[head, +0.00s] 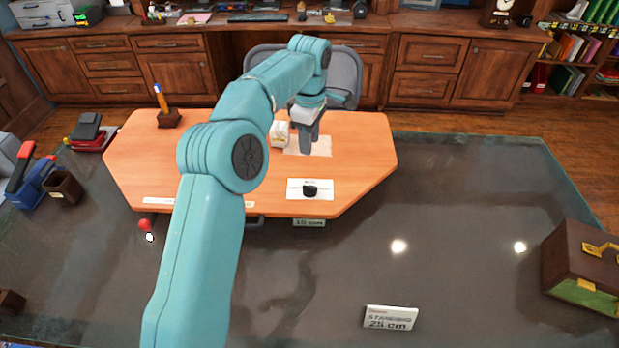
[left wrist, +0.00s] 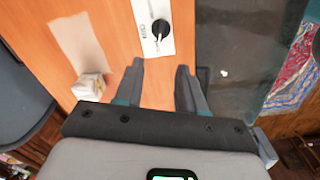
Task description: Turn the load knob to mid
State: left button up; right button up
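The load knob (head: 310,189) is a small black knob on a white plate (head: 294,184) near the front edge of the orange tabletop. In the left wrist view the knob (left wrist: 160,27) lies beyond my fingertips, with small print on its plate too small to read. Its setting cannot be made out clearly. My left gripper (head: 309,142) points down over the tabletop, behind the knob and apart from it. In the left wrist view its two fingers (left wrist: 160,66) are spread with nothing between them. My right gripper is in neither view.
A cream block (head: 280,134) and a beige sheet (head: 322,146) lie by my left gripper. A pencil in a wooden holder (head: 168,118) stands at the tabletop's left. A "25 cm" sign (head: 391,318) and a brown box (head: 580,268) are on the dark glassy surface.

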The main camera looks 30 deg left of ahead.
pick_arm(q)
send_near(310, 185)
jog(key=f, duration=0.1)
jog(key=s+f, duration=0.1)
jog(key=shift+d+f, duration=0.1)
jog(key=shift+f, duration=0.3)
jog(key=f, duration=0.2)
jog(key=w+f+p, duration=0.1)
jog(key=f, duration=0.2)
jog(key=shift+s+f, duration=0.25)
jog(key=shift+s, duration=0.1)
jog(key=shift+w+f, duration=0.35)
jog(key=shift+s+r, duration=0.2)
grip_shut()
jog(key=shift+w, duration=0.1)
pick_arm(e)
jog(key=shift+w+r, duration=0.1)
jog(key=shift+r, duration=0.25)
